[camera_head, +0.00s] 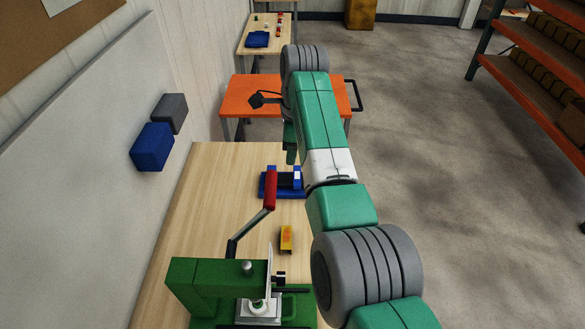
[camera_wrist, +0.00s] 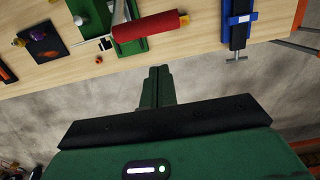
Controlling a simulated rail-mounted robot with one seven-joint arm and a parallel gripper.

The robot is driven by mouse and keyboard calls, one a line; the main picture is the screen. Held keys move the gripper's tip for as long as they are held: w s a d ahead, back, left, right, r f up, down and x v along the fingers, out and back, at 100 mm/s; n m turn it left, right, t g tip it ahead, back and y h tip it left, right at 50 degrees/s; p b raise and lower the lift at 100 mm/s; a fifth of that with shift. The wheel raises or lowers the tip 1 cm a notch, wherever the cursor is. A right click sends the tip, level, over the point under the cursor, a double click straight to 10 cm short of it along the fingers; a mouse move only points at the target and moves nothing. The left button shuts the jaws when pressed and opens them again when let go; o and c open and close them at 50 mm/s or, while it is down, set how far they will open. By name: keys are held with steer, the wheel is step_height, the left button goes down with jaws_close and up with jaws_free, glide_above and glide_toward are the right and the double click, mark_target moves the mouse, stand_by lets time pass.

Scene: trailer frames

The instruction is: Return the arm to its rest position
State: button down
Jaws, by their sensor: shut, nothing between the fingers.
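My gripper (camera_wrist: 159,72) is in the wrist view with its two green fingers together and nothing between them. The fingertips appear over the grey floor, just off the edge of the wooden workbench (camera_wrist: 200,50). In the head view my green arm reaches forward along the right side of the bench, and its far end is near the orange table (camera_head: 240,90). The fingertips cannot be made out clearly there.
A green press (camera_head: 200,285) with a red-handled lever (camera_head: 270,190), a blue vise (camera_head: 268,186) and a small yellow item (camera_head: 287,238) are on the bench. A shelf rack (camera_head: 530,60) stands at the right. Open floor (camera_head: 450,200) lies between.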

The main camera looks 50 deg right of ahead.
steer(key=shift+r, duration=0.25)
